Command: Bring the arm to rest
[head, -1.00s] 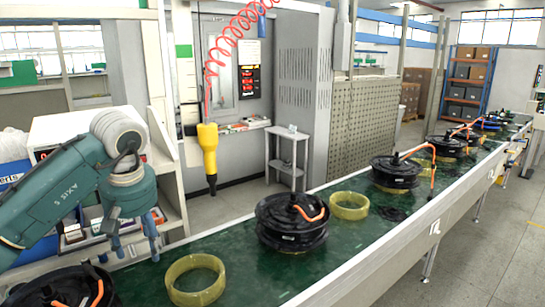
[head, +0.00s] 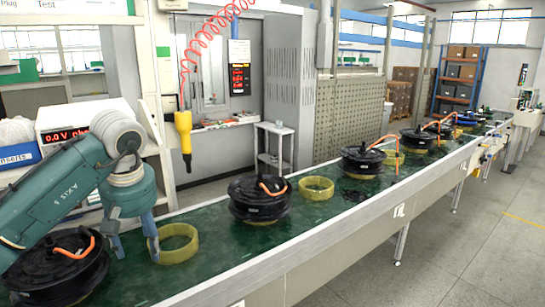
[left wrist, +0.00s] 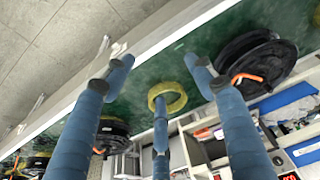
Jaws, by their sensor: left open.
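My left gripper (head: 135,250) is open and empty in the head view, at the left over the conveyor. Its fingers point down between a black hub motor (head: 58,268) at the lower left and a yellow ring (head: 176,243). In the left wrist view its spread blue fingers (left wrist: 158,85) show nothing between them but the belt and the yellow ring (left wrist: 168,92) beyond. A second hub motor (head: 260,198) with an orange cable sits on the belt to the right. My right gripper is not in view.
The green conveyor belt (head: 225,244) runs to the far right with more hub motors (head: 361,166) and yellow rings (head: 316,188). A yellow tool (head: 184,136) hangs on a red coiled cord above the belt's back side. A shelf with a red display (head: 75,133) stands behind my arm.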

